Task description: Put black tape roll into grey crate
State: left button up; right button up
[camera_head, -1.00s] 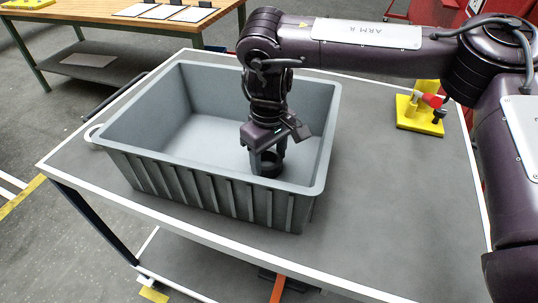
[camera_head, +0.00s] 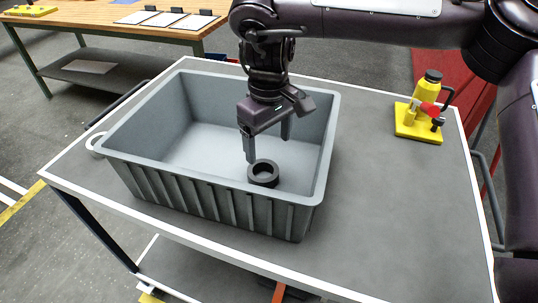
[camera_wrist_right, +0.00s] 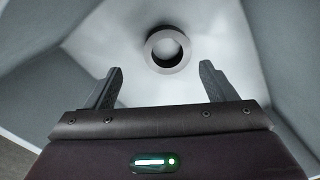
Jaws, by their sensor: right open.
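The black tape roll (camera_head: 263,174) is inside the grey crate (camera_head: 222,190), near the crate's front wall and right of its middle. It also shows in the right wrist view (camera_wrist_right: 168,50), beyond and between my fingertips. My right gripper (camera_head: 268,143) is open and empty above the roll, its fingers apart from it. In the wrist view, the two fingers of my right gripper (camera_wrist_right: 160,80) stand wide apart. My left gripper does not show.
The crate stands on a grey cart top (camera_head: 400,215) with a white edge. A yellow jack (camera_head: 428,105) stands at the back right of the cart. A white ring (camera_head: 96,143) is at the crate's left end. The cart's right half is mostly clear.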

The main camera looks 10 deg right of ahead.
jog(key=shift+r, duration=2.3)
jog(key=shift+r+p, duration=0.1)
jog(key=shift+p, duration=0.2)
